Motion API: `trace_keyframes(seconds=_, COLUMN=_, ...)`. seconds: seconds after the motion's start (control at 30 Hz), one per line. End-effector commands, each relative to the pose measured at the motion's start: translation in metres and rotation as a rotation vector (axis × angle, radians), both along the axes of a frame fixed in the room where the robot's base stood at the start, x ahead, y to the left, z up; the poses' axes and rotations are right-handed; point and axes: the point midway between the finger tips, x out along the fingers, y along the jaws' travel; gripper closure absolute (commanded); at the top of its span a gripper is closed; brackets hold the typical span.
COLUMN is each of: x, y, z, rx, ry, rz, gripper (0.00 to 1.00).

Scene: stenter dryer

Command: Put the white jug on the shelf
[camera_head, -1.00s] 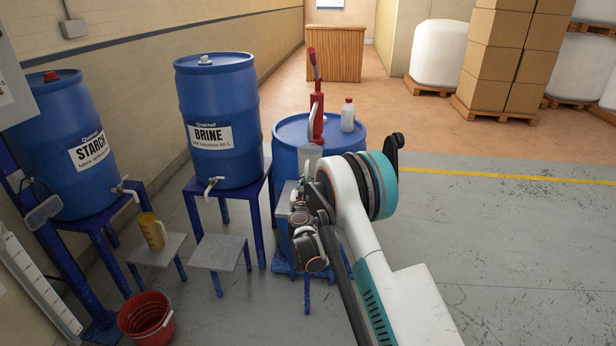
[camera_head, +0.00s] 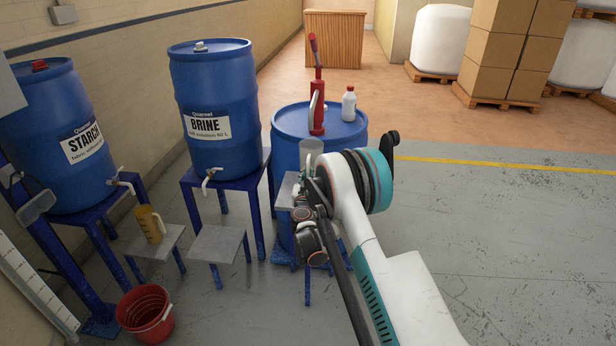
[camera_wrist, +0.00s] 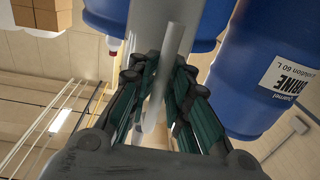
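A pale, whitish jug (camera_head: 311,147) shows just beyond my gripper in the head view, in front of the pump's drum; its lower part is hidden. My gripper (camera_head: 307,178) is partly hidden by its own wrist. In the wrist view, the fingers (camera_wrist: 158,75) are closed in around a thin pale bar, which looks like the jug's handle. The broader grey-white jug body (camera_wrist: 146,25) shows behind it. I cannot make out a shelf for certain in either view.
A blue drum (camera_head: 290,150) with a red pump (camera_head: 317,105) and white bottle (camera_head: 349,104) stands beyond my gripper. The brine drum (camera_head: 205,90) and starch drum (camera_head: 50,130) are left. A yellow jug (camera_head: 150,224), low stool (camera_head: 216,243) and red bucket (camera_head: 147,312) stand nearer.

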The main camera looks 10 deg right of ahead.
Motion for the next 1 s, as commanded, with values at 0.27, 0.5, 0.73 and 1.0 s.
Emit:
trace_keyframes(seconds=0.27, x=0.0, y=0.0, z=0.0, rx=0.0, ry=0.0, rz=0.0, gripper=0.7)
trace_keyframes(seconds=0.5, x=-0.009, y=0.003, z=0.004, rx=0.0, ry=0.0, rz=0.001, gripper=0.7)
trace_keyframes(seconds=0.73, x=-0.052, y=0.015, z=0.006, rx=0.0, ry=0.0, rz=0.002, gripper=0.7)
trace_keyframes(seconds=1.0, x=-0.097, y=0.027, z=0.001, rx=0.0, ry=0.0, rz=0.0, gripper=0.7)
